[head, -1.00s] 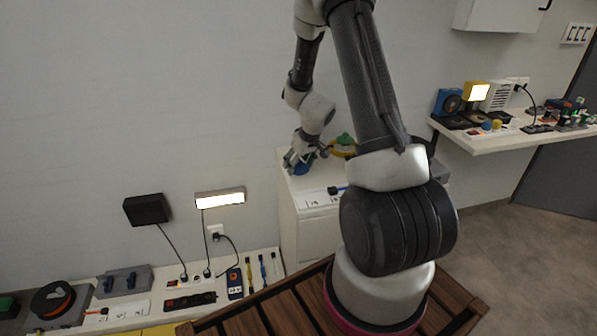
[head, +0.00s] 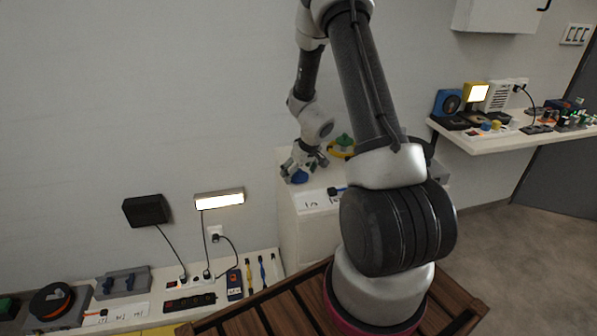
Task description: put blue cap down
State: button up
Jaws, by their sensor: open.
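The blue cap (head: 300,177) is on or just above the white cabinet top (head: 318,190), near its left edge. My gripper (head: 297,170) is directly above the cap, pointing down, with its jaws open. The fingers partly hide the cap, and I cannot tell whether they still touch it. I cannot clearly see whether the cap rests flat on the surface.
A yellow and green object (head: 343,146) stands behind and to the right of my gripper on the cabinet. A label strip (head: 318,201) and a small blue item (head: 337,191) lie at the front edge. A lit lamp (head: 219,200) is on the wall at left.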

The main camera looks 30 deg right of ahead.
jog(key=shift+r, duration=0.1)
jog(key=shift+r, duration=0.4)
jog(key=s+a+r, duration=0.3)
jog(key=s+r, duration=0.3)
jog(key=r, duration=0.6)
jog(key=s+a+r, duration=0.3)
jog(key=s+r, duration=0.3)
jog(key=r, duration=0.7)
jog(key=s+r, duration=0.4)
jog(key=s, duration=0.5)
jog(key=s+a+r+m, duration=0.1)
jog(key=s+r, duration=0.3)
jog(key=s, duration=0.6)
jog(key=shift+h, duration=0.3)
jog(key=shift+a, duration=0.1)
